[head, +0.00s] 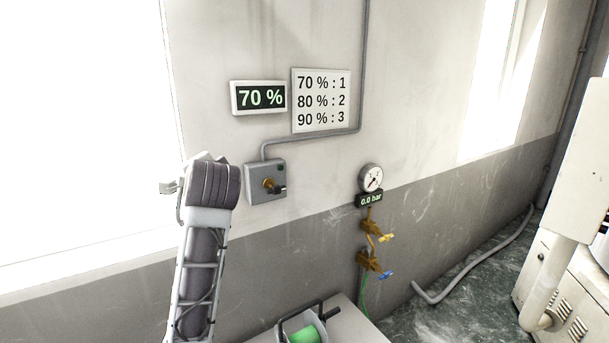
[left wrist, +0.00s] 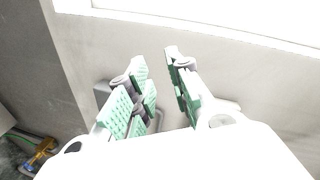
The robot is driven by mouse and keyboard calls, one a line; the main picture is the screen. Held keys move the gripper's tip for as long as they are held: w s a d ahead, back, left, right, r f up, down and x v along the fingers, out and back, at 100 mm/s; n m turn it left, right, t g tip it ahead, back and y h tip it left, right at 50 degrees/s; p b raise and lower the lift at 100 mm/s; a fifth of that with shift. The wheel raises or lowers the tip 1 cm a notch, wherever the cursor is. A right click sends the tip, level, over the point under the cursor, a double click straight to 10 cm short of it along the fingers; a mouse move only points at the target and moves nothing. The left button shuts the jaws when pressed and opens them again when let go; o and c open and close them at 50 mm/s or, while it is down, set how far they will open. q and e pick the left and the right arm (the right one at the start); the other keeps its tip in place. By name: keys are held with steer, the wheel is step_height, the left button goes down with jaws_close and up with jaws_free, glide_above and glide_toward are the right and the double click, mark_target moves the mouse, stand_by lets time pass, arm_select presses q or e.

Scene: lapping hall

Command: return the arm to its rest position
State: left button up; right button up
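My left arm (head: 205,255) rises from the bottom left in the head view, in front of the wall and window. Its gripper is mostly hidden behind the dark wrist there; only a small grey part shows at the wrist's left. In the left wrist view my left gripper (left wrist: 155,57) is open, with a clear gap between its green-padded fingers and nothing between them. A grey switch box (head: 257,192) with a brass and dark knob is on the wall just right of the wrist. It is partly hidden behind the fingers in the left wrist view (left wrist: 102,92). My right gripper is not in view.
A display (head: 260,97) reads 70 %, beside a sign (head: 321,101). A gauge (head: 371,178) reads 0.0 bar above two brass valves with yellow and blue handles. A table (head: 350,325) bears a green roll (head: 304,335). White machinery (head: 560,290) stands right.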

arm_select(q)
steer(key=s+f+n+g+h, duration=0.15)
steer(key=s+f, duration=0.25)
steer(key=f, duration=1.1)
steer(key=s+f+n+g+h, duration=0.1)
steer(key=s+f+g+h, duration=0.25)
steer(key=f, duration=1.15)
steer(key=s+d+f+n+g+h, duration=0.1)
steer(key=s+f+n+g, duration=0.15)
steer(key=s+f, duration=0.85)
steer(key=s+d+f+n+g+h, duration=0.1)
steer(key=s+f+g, duration=0.2)
steer(key=s+f, duration=0.75)
steer(key=s+f+g, duration=0.1)
steer(key=s+f, duration=0.2)
steer(key=f, duration=1.3)
steer(key=s+f, duration=0.2)
steer(key=f, duration=1.4)
steer(key=s+a+f, duration=0.2)
steer(key=s+f, duration=0.7)
steer(key=s, duration=0.2)
steer(key=s+a+f+g, duration=0.1)
steer(key=s+a+f, duration=0.1)
steer(key=s+f, duration=0.8)
steer(key=shift+s+a+m, duration=0.2)
steer(key=shift+s+m, duration=0.1)
steer(key=shift+s, duration=0.4)
